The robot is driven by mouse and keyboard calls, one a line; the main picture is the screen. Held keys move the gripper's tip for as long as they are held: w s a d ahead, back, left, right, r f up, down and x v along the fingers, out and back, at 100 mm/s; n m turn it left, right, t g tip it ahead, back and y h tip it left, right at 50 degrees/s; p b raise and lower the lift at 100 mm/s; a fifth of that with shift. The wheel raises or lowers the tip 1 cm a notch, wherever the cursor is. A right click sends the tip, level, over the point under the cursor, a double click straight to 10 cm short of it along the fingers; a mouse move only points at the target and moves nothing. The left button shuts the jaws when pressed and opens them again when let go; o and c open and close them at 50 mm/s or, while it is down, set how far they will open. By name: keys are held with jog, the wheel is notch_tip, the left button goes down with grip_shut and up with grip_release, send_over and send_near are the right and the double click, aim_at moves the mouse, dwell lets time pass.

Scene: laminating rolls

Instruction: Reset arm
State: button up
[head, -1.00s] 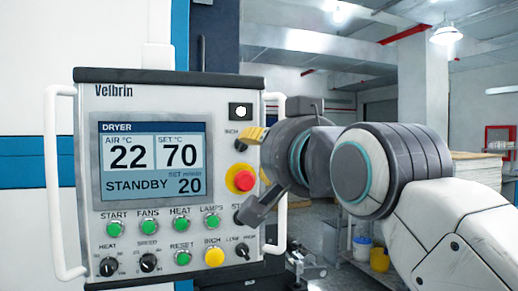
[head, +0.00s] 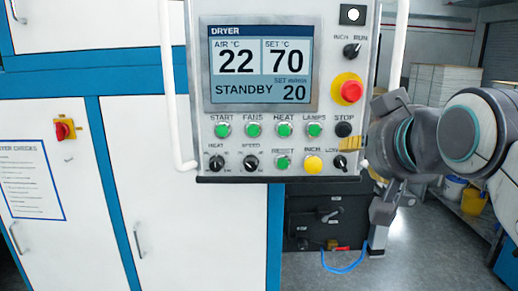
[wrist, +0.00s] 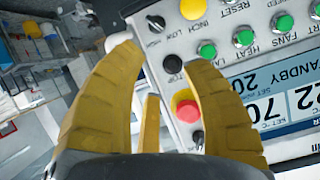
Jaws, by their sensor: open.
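My gripper (wrist: 160,62) is open and empty, with yellow fingers spread in the wrist view. In the head view my gripper (head: 366,192) is at the lower right of the dryer control panel (head: 192,80). One yellow fingertip overlaps the panel's corner by the LOW/HIGH knob and partly hides it; I cannot tell whether it touches. The panel's screen (head: 262,62) reads STANDBY, air 22, set 70, 20 minutes. A red stop button (head: 351,90) on a yellow base, green buttons and a yellow INCH button (head: 313,164) sit on the panel.
White handles (head: 176,90) flank the panel. The white and blue dryer cabinet (head: 190,220) stands behind, with a red and yellow switch (head: 65,130). A dark box (head: 325,215) with a blue hose is below. Grey floor (head: 430,250) is open at the lower right.

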jog(key=s+f+g, duration=0.3)
jog(key=s+f, duration=0.3)
jog(key=f, duration=0.5)
jog(key=s+f+n+g, duration=0.1)
jog(key=s+f+g, duration=0.2)
jog(key=s+f, duration=0.3)
jog(key=s+f+g, duration=0.3)
jog(key=s+f, duration=0.2)
jog(key=f, duration=1)
jog(key=shift+s+f+n, duration=0.4)
